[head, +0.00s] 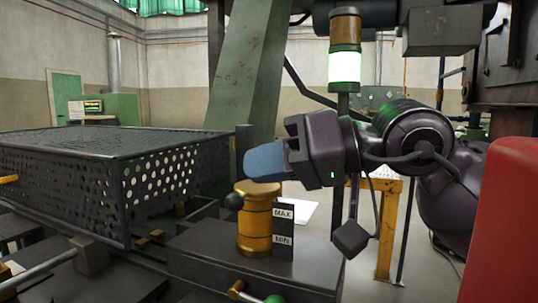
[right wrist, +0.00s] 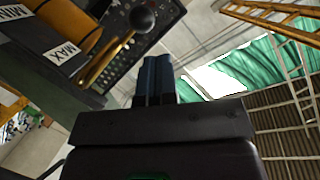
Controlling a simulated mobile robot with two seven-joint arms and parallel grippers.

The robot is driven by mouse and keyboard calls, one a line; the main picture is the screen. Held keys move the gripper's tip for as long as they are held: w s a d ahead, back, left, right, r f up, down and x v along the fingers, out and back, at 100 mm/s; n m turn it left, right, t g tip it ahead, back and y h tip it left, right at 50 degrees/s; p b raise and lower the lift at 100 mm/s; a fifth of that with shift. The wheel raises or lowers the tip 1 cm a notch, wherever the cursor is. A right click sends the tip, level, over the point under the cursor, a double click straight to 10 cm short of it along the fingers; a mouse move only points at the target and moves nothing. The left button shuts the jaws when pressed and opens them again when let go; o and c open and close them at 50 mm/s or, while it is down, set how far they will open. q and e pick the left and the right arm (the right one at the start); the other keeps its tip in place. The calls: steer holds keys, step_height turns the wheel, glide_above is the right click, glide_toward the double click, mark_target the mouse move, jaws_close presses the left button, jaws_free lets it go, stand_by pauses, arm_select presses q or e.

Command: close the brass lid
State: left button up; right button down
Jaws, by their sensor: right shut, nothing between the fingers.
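A brass pot (head: 255,232) stands upright on a dark metal box. Its brass lid (head: 258,188) is at the top, with a black ball knob at its left side. In the right wrist view the lid (right wrist: 105,62) shows nearly edge-on at the end of the pot (right wrist: 72,28), with the black knob (right wrist: 140,18) beyond it. I cannot tell whether the lid is fully seated. My right gripper (head: 252,163) has blue fingers, shut and empty, just above the lid and pointing left. Its fingers (right wrist: 157,75) also show in the right wrist view. My left gripper is out of view.
A black MAX/MIN plate (head: 283,232) stands beside the pot. A perforated dark cage (head: 160,180) is at the left. A green slanted post (head: 235,75) rises behind the pot. A red panel (head: 505,220) is at the right. A green-tipped handle (head: 272,299) is in front.

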arm_select(q)
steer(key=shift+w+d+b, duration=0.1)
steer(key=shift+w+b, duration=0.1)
steer(key=shift+b, duration=0.2)
arm_select(e)
steer(key=shift+s+a+f+n, duration=0.1)
steer(key=shift+s+f+n, duration=0.2)
steer(key=shift+f, duration=0.3)
steer(key=shift+s+a+f+n, duration=0.1)
steer(key=shift+s+f+n, duration=0.05)
steer(key=shift+f+n, duration=0.35)
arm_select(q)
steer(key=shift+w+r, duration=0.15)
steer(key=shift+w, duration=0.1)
arm_select(e)
steer(key=shift+f, duration=0.1)
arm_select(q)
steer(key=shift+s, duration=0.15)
